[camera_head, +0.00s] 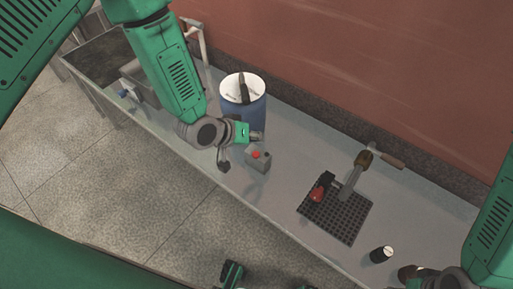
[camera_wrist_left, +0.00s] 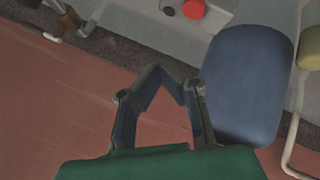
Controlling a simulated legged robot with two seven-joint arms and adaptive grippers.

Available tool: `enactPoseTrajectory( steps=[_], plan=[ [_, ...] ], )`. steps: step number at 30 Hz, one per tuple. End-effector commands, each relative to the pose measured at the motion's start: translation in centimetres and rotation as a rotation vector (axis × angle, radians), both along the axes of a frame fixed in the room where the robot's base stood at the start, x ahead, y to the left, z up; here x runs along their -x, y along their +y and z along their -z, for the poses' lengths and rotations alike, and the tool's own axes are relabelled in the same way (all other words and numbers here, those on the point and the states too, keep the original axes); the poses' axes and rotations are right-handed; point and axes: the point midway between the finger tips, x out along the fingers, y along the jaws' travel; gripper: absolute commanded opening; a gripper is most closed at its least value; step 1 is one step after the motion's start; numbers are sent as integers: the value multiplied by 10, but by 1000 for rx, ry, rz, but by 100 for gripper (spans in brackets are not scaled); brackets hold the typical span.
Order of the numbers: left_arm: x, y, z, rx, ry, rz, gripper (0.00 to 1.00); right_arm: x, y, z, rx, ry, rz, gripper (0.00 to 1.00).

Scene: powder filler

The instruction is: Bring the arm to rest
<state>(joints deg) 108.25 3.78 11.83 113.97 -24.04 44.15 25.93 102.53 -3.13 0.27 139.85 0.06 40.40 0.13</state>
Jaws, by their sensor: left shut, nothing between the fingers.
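My green left arm reaches in from the top left in the camera_head view. Its dark left gripper (camera_head: 224,160) hangs above the counter, in front of the blue drum and left of the grey button box in the picture. In the left wrist view the left gripper (camera_wrist_left: 168,72) has its fingers drawn together and holds nothing. My right arm enters at the lower right. Its dark right gripper (camera_head: 415,272) is small and partly cut off, so its fingers are unclear.
A blue drum (camera_head: 243,118) with a white lid stands close to the left arm. A grey box (camera_head: 258,164) with a red button is beside it. A sink is at far left.

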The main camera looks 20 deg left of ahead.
Motion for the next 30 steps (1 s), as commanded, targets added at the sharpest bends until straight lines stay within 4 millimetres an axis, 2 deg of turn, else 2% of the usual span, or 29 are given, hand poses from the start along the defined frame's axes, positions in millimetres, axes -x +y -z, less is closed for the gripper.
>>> enactPoseTrajectory(
  steps=[1, 3, 20, 23, 26, 30],
  plan=[
    [0, 0, -8, 1, 0, -1, 0, 0, 0, -7, 0, 0, 0, 46],
    [0, 0, -11, 0, 0, 0, 0, 0, 0, -10, 0, 0, 0, 46],
    [5, 1, -6, -9, 9, 3, 0, 0, 0, -8, 0, 0, 0, 46],
    [29, 11, 10, -54, 56, 9, 0, 0, 0, -5, 0, 0, 0, 46],
    [77, 31, 36, -146, 145, 27, 0, 0, 0, 0, 0, 0, 0, 46],
    [159, 72, 65, -309, 297, 65, 0, 0, 0, 7, 0, 0, 0, 46]
  ],
)
